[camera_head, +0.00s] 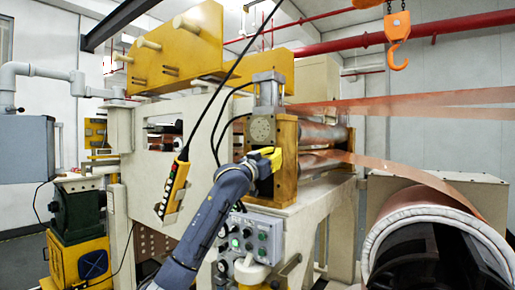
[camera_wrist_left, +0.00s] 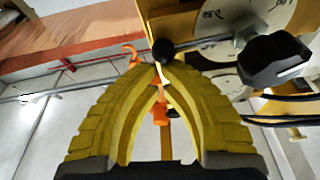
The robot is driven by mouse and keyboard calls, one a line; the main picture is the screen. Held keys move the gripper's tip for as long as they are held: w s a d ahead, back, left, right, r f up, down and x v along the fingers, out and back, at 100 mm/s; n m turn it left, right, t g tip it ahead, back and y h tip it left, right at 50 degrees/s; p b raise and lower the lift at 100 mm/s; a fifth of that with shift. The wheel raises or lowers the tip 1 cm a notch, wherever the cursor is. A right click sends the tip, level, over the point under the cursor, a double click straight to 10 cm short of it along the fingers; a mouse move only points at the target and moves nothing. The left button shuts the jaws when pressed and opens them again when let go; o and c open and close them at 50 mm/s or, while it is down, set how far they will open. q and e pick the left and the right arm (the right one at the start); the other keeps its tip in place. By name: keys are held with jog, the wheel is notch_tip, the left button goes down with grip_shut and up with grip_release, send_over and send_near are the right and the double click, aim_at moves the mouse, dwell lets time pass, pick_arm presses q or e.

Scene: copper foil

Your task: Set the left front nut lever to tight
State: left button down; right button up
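In the head view the lever is too small or hidden to tell. My right gripper is not in view.
A yellow pendant control (camera_head: 174,188) hangs on a cable left of my arm. A grey button box (camera_head: 255,237) sits below the gripper. Copper foil (camera_head: 400,168) runs right from the rollers (camera_head: 322,135). An orange hook (camera_head: 397,50) hangs at upper right.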

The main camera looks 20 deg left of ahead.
pick_arm(q)
jog(key=r, duration=0.3)
jog(key=shift+d+r, duration=0.25)
jog(key=v, duration=1)
jog(key=shift+r, duration=0.1)
